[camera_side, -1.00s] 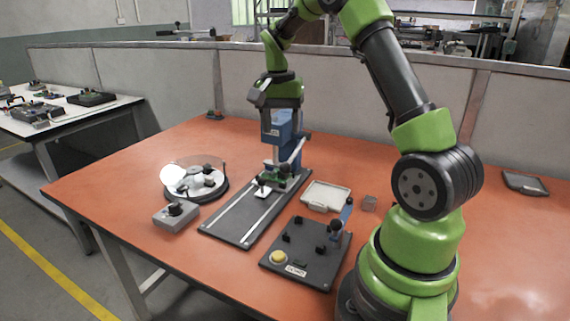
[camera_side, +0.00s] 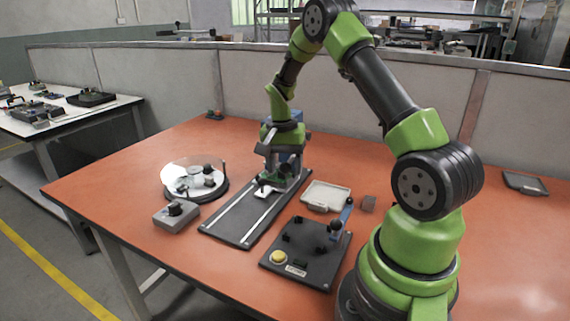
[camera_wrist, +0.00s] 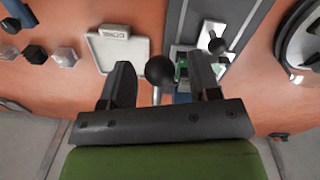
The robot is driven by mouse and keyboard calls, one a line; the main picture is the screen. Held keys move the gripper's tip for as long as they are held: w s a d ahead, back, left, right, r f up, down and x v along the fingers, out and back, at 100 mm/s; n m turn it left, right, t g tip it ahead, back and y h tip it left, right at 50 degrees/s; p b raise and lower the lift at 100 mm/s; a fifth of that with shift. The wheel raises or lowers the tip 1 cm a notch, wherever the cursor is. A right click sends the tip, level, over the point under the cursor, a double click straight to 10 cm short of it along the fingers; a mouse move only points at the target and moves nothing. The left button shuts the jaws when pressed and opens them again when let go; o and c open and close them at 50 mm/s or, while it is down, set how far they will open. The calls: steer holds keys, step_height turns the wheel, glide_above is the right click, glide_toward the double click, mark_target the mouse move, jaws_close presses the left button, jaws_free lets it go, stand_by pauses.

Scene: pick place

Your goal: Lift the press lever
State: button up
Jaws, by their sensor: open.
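The blue press (camera_side: 305,139) stands at the far end of a dark base plate with two light rails (camera_side: 239,225). In the side view my gripper (camera_side: 275,168) is low in front of the press and hides much of it, including the lever. In the wrist view the press lever's black ball knob (camera_wrist: 160,69) lies between the two open fingers of my gripper (camera_wrist: 162,78), with gaps showing beside it. I cannot tell whether a finger touches it. A green part (camera_wrist: 181,66) of the press area shows beyond the right finger.
A dark fixture board with a yellow button (camera_side: 278,257) is in front. A round turntable (camera_side: 194,181) and a grey box with a knob (camera_side: 176,215) stand left. The right tabletop is mostly clear.

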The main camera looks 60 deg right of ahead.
mark_target(289, 160)
jaws_close()
steer(key=shift+r, duration=0.15)
steer(key=shift+r+y, duration=1.1)
steer(key=shift+r, duration=0.1)
steer(key=shift+y, duration=0.4)
steer(key=v, duration=0.7)
steer(key=shift+s+d+f, duration=0.1)
steer(key=shift+s+d, duration=0.15)
steer(key=shift+s+d+r, duration=0.1)
steer(key=shift+d+r, duration=1.25)
